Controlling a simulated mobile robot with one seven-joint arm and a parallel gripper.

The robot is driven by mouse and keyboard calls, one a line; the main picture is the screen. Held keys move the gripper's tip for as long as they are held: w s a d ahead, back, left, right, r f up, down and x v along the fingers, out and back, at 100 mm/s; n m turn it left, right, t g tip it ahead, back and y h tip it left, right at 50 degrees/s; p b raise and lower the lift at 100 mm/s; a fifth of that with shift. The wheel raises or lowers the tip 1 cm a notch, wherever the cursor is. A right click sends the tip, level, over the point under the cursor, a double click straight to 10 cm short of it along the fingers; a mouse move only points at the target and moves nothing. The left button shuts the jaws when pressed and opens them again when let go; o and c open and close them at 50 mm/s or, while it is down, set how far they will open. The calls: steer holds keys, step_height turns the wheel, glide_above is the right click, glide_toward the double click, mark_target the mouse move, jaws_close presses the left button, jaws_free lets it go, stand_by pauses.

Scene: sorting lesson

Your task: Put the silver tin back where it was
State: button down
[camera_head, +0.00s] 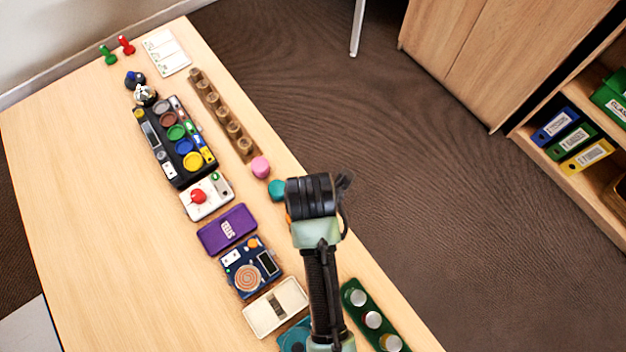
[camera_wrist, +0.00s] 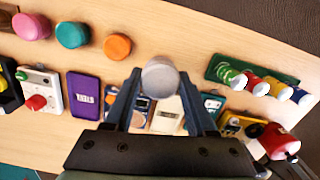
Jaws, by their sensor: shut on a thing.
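In the wrist view my gripper (camera_wrist: 160,84) is shut on the silver tin (camera_wrist: 160,74), whose round grey top shows between the fingertips. In the head view my arm hides the fingers and the tin. The green rack (camera_wrist: 214,68) is to the right of the gripper in the wrist view and holds a row of several tins, including green, red and blue ones. Its left end looks bare there. In the head view the rack (camera_head: 348,286) lies along the table's right edge, to the lower right of my arm, partly out of frame.
A pink knob (camera_head: 260,167), a teal knob (camera_head: 277,190) and an orange one (camera_wrist: 117,46) stand in a row beside the arm. A purple case (camera_head: 227,230), a blue panel (camera_head: 251,268) and a cream switch plate (camera_head: 275,307) lie nearby. The table's left side is clear.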

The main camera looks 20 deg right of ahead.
step_height(320, 180, down, 10)
steer(key=shift+d+r+b, duration=0.1)
steer(key=shift+r+b, duration=0.15)
steer(key=shift+b, duration=0.15)
steer(key=shift+c, duration=1.1)
jaws_free()
steer(key=shift+f, duration=0.1)
